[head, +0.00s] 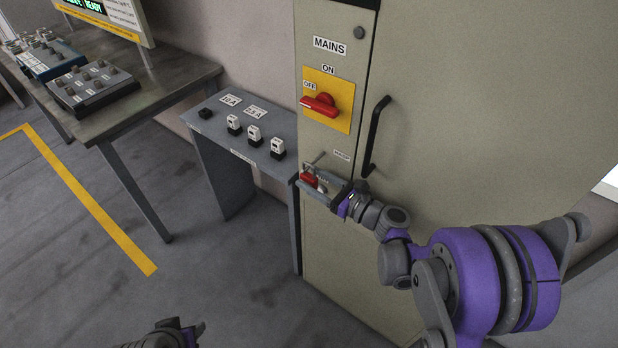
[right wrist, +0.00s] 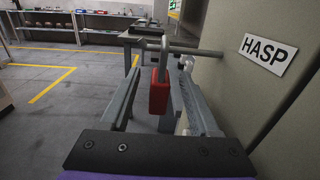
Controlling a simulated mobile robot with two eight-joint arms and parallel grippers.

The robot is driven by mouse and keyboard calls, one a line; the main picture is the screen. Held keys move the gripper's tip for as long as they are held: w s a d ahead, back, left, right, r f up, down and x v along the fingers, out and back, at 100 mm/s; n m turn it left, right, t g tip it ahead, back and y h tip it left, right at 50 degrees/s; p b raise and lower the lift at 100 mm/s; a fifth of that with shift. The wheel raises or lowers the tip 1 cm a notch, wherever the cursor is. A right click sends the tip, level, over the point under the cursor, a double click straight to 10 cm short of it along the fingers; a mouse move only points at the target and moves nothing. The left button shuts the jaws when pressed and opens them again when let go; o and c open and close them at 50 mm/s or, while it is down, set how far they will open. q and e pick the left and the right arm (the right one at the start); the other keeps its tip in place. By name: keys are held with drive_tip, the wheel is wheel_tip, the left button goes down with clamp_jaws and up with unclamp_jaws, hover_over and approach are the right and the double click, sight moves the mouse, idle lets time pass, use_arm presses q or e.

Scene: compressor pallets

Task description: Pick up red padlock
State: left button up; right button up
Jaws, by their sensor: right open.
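The red padlock (head: 308,179) hangs at the cabinet front, below the mains switch. In the right wrist view the padlock (right wrist: 159,92) hangs by its grey shackle from a horizontal metal peg (right wrist: 184,48), beside the HASP label (right wrist: 268,54). My right gripper (head: 318,184) is at the padlock, with its jaws open. In the right wrist view one finger of the right gripper (right wrist: 157,88) lies on each side of the padlock's body, with a visible gap on the left. My left gripper (head: 192,332) shows only partly at the bottom edge; its jaw state is unclear.
The beige cabinet (head: 345,250) carries a red rotary switch (head: 320,104) on a yellow plate and a black handle (head: 376,135). A grey side table (head: 215,122) with several small blocks stands close at left. Farther left is a workbench (head: 165,85). Floor in front is clear.

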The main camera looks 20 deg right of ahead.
drive_tip(key=shift+x, duration=0.85)
drive_tip(key=shift+s, duration=0.1)
clamp_jaws()
